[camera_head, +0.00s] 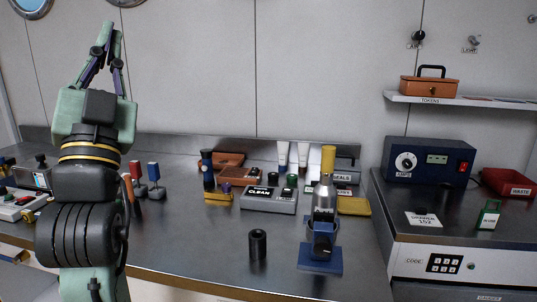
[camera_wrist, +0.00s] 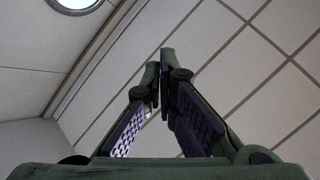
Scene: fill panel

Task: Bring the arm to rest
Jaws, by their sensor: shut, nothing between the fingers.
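My gripper (camera_head: 107,38) is raised at the left of the head view, above the left part of the bench, and points up. Its two fingers come together at the tips. In the wrist view my gripper (camera_wrist: 160,75) shows the same closed fingers with nothing between them, against a panelled wall or ceiling. My arm stands upright and hides part of the bench behind it. The gripper touches nothing that I can see.
A steel bench (camera_head: 190,250) holds a bottle in a blue stand (camera_head: 320,258), a black cylinder (camera_head: 258,244) and a CLEAN box (camera_head: 268,200). At right are a blue AMPS unit (camera_head: 430,160), a red WASTE bin (camera_head: 508,183) and a shelf with a brown case (camera_head: 430,87).

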